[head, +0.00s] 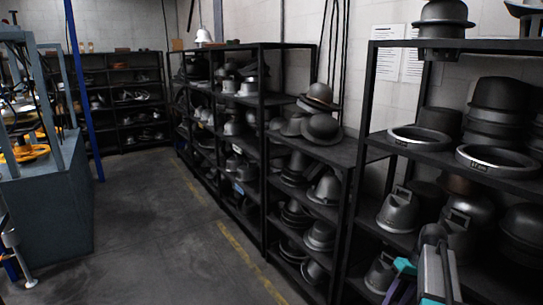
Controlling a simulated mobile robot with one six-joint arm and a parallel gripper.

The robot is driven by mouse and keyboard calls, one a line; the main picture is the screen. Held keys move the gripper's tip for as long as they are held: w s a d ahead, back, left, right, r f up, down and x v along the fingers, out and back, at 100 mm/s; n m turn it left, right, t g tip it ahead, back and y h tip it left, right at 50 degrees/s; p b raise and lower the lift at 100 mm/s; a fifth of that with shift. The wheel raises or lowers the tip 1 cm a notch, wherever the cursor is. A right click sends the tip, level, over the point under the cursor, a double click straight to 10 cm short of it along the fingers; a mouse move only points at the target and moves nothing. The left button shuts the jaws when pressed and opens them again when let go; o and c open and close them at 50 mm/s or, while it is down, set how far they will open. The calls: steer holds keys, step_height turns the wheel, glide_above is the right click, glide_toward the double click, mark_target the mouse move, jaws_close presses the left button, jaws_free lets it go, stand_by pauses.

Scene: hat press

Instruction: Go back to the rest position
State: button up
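My gripper (418,292) shows at the bottom right in the head view, in front of the lower part of the right-hand shelf rack. Teal and grey parts of it are visible. The frame's lower edge cuts it off, so its fingertips and whether it holds anything cannot be made out. Dark metal hat moulds (399,209) stand on the shelf just behind it. I cannot tell if it touches them.
Black racks (262,150) full of hats and moulds line the right wall. Ring-shaped moulds (497,160) lie on the near rack. A grey machine (45,215) and a blue post (84,100) stand at left. The floor (150,225) between is clear, with a yellow line.

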steer(key=s+a+f+g+b, duration=0.1)
steer(key=s+a+f, duration=0.3)
steer(key=a+f, duration=0.3)
steer(key=s+a+f+n+g+h, duration=0.15)
steer(key=s+a+f, duration=0.3)
steer(key=f, duration=0.45)
steer(key=s+a+f+g+y+b, duration=0.15)
steer(key=s+a+f, duration=0.25)
steer(key=a+f, duration=0.4)
steer(key=s+a+f+m+h, duration=0.1)
steer(key=s+f+h, duration=0.1)
steer(key=s+f, duration=0.6)
steer(key=s+a+f+m+h, duration=0.1)
steer(key=s+a+f+h, duration=0.1)
steer(key=s+f, duration=0.6)
steer(key=s, duration=0.4)
steer(key=shift+a+f, duration=0.1)
steer(key=shift+c, duration=0.5)
